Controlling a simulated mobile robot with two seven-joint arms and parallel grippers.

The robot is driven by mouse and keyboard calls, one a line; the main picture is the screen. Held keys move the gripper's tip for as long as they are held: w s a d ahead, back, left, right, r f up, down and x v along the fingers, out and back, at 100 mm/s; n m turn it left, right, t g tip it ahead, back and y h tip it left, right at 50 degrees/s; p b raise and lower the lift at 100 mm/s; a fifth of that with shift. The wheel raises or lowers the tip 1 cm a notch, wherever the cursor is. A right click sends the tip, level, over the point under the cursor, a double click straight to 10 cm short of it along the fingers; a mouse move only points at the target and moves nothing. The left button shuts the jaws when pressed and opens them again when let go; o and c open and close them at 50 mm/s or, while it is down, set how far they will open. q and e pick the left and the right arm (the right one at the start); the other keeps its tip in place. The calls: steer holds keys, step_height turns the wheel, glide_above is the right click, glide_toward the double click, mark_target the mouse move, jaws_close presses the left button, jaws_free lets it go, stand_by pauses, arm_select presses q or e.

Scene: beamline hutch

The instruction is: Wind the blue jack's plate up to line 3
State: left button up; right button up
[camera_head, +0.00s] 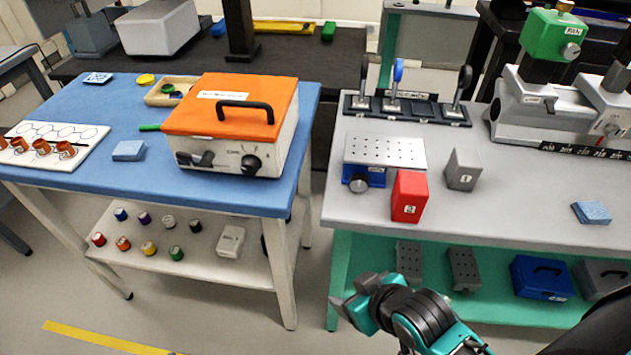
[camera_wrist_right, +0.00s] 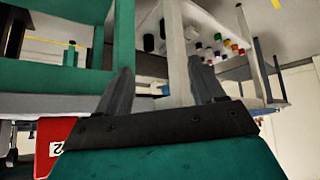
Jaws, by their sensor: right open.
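The blue jack (camera_head: 376,177) stands near the left front edge of the grey bench, with a perforated metal plate (camera_head: 386,151) on top. The plate sits low over the blue body, and I cannot make out any numbered lines. My right gripper (camera_head: 352,296) is below and in front of the bench top, apart from the jack. In the right wrist view its two fingers (camera_wrist_right: 164,88) are spread, with nothing between them. My left gripper is out of view.
A red numbered block (camera_head: 409,197) stands close right of the jack; it also shows in the right wrist view (camera_wrist_right: 55,145). A lever rack (camera_head: 407,106) stands behind. The bench's front right is mostly clear besides a blue pad (camera_head: 592,212).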

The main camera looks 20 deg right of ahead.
step_height(320, 180, up, 4)
steer(key=s+n+g+h, duration=0.1)
steer(key=n+g, duration=0.1)
steer(key=n+t+h+p, duration=0.1)
steer(key=n+t+h, duration=0.55)
steer(key=n, duration=2.05)
glide_toward(358, 183)
steer(key=shift+g+h, duration=0.75)
steer(key=shift+h, duration=0.2)
steer(key=x, duration=0.3)
steer(key=a+x, duration=0.1)
steer(key=x, duration=0.2)
steer(key=w+x, duration=0.1)
steer(key=x, duration=0.2)
steer(key=shift+w, duration=0.25)
steer(key=c, duration=1.1)
